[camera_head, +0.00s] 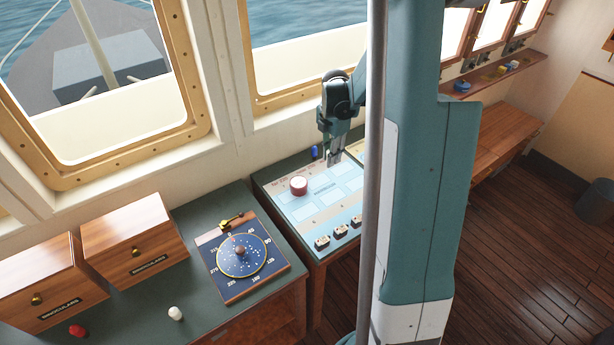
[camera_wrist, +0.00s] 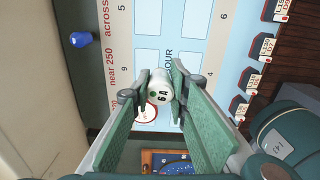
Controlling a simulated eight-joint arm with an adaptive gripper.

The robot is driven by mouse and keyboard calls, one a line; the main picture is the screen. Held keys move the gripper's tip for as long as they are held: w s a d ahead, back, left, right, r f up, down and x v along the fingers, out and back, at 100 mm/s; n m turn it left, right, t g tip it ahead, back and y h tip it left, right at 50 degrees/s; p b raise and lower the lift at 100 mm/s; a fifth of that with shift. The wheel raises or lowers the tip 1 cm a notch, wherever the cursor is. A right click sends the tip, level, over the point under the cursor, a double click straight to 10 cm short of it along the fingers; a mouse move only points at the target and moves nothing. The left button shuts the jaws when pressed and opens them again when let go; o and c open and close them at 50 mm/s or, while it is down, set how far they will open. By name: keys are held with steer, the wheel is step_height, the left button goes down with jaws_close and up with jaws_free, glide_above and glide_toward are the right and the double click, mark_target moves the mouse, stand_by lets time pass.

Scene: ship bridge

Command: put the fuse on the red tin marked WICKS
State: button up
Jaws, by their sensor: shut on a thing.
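The fuse (camera_wrist: 160,84) is a small white cylinder with "6 A" on its end, seen in the wrist view. My gripper (camera_wrist: 161,94) is shut on it, one finger on each side. In the head view my gripper (camera_head: 335,158) is above the chart table, and the fuse is too small to make out. A round red tin with a pale top (camera_head: 298,186) stands on the chart, to the left of my gripper. In the wrist view a red-rimmed round top (camera_wrist: 147,114) shows behind the fingers, partly hidden. I cannot read its marking.
The chart (camera_head: 325,205) covers the table. A blue object (camera_head: 314,152) stands at the back edge. A compass board (camera_head: 242,255) lies on the green counter, left. The chart between tin and blocks is clear.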

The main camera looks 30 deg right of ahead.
steer(key=w+a+r, duration=0.1)
steer(key=a+r, duration=0.1)
steer(key=a, duration=0.4)
steer(key=w+a+r+n, duration=0.1)
steer(key=w+a+r, duration=0.1)
steer(key=a, duration=0.4)
steer(key=shift+w+a+r+n, duration=0.15)
steer(key=shift+r+n, duration=0.05)
steer(key=shift+n, duration=0.1)
glide_above(299, 182)
steer(key=shift+a+f, duration=0.1)
steer(key=shift+f, duration=2.85)
steer(key=shift+f+p, duration=0.35)
steer(key=shift+f, duration=1.7)
steer(key=shift+f, duration=0.2)
steer(key=o, duration=0.9)
steer(key=shift+r, duration=0.25)
